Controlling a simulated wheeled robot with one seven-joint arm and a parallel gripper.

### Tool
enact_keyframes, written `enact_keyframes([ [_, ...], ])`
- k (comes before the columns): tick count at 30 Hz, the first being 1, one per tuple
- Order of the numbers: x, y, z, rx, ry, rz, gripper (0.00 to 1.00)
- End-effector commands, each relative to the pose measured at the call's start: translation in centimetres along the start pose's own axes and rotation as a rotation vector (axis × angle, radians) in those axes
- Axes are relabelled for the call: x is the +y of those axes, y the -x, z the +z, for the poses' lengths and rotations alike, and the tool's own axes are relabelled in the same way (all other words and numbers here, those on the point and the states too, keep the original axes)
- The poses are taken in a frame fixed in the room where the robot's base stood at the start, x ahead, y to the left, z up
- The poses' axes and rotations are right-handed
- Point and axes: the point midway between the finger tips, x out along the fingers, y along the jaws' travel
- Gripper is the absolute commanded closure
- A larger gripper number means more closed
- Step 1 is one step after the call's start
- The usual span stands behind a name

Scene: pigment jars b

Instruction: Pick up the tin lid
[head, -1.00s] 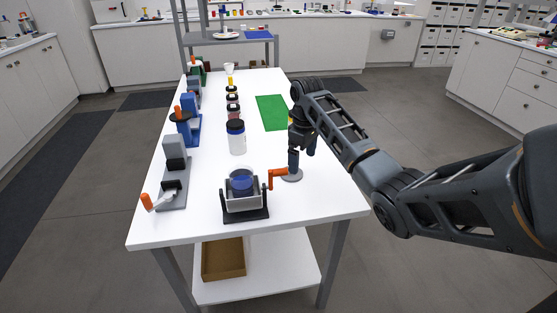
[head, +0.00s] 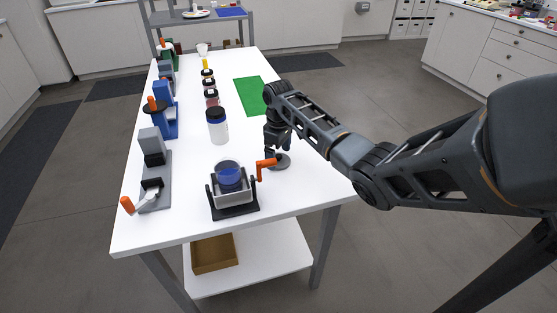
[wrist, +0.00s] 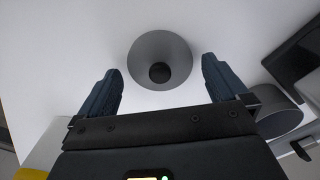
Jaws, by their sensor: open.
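The tin lid is a flat grey disc (head: 283,163) lying on the white table, to the right of the crank stand. I cannot tell the exact height of the fingertips over the table.
A black stand (head: 236,205) holding a blue-filled jar, with an orange crank (head: 265,164), stands close left of the lid. A row of jars (head: 217,127), a green mat (head: 250,95) and several devices (head: 152,165) along the left edge are farther off. The table's right edge is near.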

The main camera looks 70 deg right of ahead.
Motion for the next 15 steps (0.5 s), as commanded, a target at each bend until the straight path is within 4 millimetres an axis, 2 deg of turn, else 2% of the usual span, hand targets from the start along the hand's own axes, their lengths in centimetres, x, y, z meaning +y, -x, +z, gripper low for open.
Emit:
enact_keyframes([
  [9, 0.01, -0.52, 0.02, 0.0, 0.0, 0.0, 0.01],
  [15, 0.0, -0.51, 0.01, 0.0, 0.0, 0.0, 0.2],
])
